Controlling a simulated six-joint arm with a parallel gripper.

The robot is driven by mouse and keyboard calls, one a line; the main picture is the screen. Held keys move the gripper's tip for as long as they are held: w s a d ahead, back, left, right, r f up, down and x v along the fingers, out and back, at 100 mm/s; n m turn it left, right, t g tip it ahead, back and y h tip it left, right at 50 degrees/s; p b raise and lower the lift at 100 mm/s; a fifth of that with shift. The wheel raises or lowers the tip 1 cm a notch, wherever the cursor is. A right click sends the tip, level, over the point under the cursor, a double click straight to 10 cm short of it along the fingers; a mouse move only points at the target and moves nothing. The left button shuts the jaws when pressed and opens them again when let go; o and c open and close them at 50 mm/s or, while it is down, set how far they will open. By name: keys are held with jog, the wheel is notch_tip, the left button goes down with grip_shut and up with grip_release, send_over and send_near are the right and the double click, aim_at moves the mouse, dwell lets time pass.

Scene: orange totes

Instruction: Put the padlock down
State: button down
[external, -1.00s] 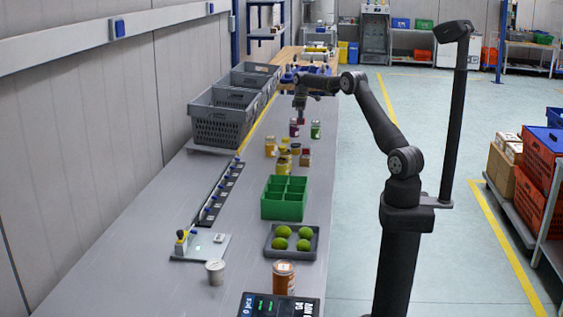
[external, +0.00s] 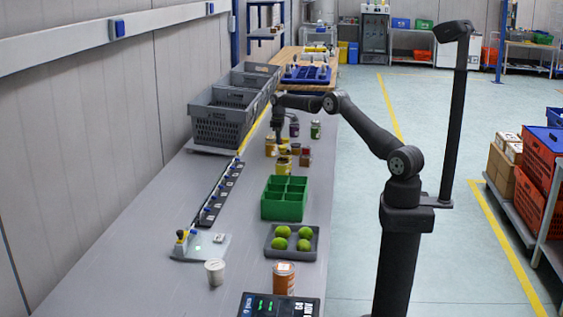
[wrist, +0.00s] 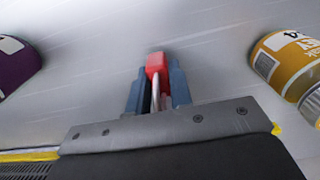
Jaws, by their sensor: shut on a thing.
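The padlock (wrist: 155,66) is red with a silver shackle and sits between the blue-grey fingers of my gripper (wrist: 157,88) in the wrist view. My gripper is shut on it, and the fingers hide part of it. The grey table surface shows beyond the padlock; its exact height above the table cannot be told. In the external view my gripper (external: 278,138) points down over the far part of the table, close to several jars. The padlock is too small to make out there.
A yellow-labelled jar (wrist: 288,62) lies to the right in the wrist view, and a purple jar (wrist: 14,65) to the left. Grey crates (external: 222,128) stand along the wall. A green divided bin (external: 283,208) and a tray of green fruit (external: 268,254) are nearer.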

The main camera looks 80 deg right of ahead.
jog(key=shift+f, duration=0.5)
jog(key=shift+f, duration=0.15)
jog(key=c, duration=1.3)
grip_release()
notch_tip(320, 180, up, 12)
jog(key=shift+r, duration=0.15)
notch_tip(320, 180, down, 13)
jog(key=shift+r, duration=2.35)
